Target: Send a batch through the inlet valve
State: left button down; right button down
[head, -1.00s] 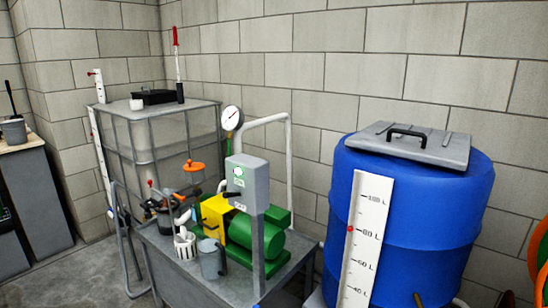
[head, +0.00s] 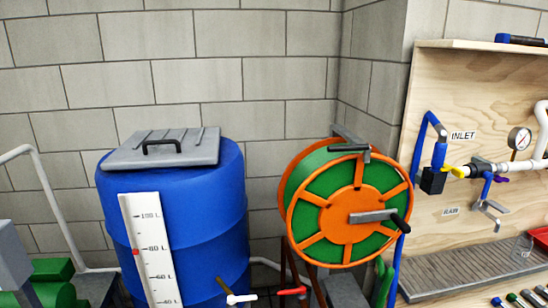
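The INLET label (head: 463,135) is on the plywood board at the right. Below it a blue hose end (head: 439,152) meets a dark block, and a small yellow handle (head: 453,171) sits beside it on the pipe line. I cannot tell whether that valve is open or closed. The blue drum (head: 205,215) with a litre scale (head: 148,240) stands at left, its red marker (head: 136,252) near 80 L. A white lever (head: 241,298) and a red lever (head: 292,291) show low, near the drum. Neither gripper is in view.
An orange and green hose reel (head: 345,210) stands between drum and board. A pressure gauge (head: 519,138), a RAW label (head: 451,211) and a grooved drip tray (head: 470,270) are at right. A green pump (head: 50,280) is at lower left.

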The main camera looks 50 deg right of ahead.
aim_at(487, 187)
jog(key=k+l+z, duration=0.1)
jog(key=z, duration=2.65)
jog(key=i+l, duration=0.25)
jog(key=l, duration=0.2)
jog(key=i+l, duration=0.25)
jog(key=l, duration=0.15)
jog(key=i+l, duration=0.2)
jog(key=l, duration=0.25)
jog(key=i+l, duration=0.25)
jog(key=l, duration=0.2)
jog(key=i+l, duration=0.25)
jog(key=l, duration=0.15)
jog(key=i+l, duration=0.25)
jog(key=l, duration=0.2)
jog(key=u, duration=1.35)
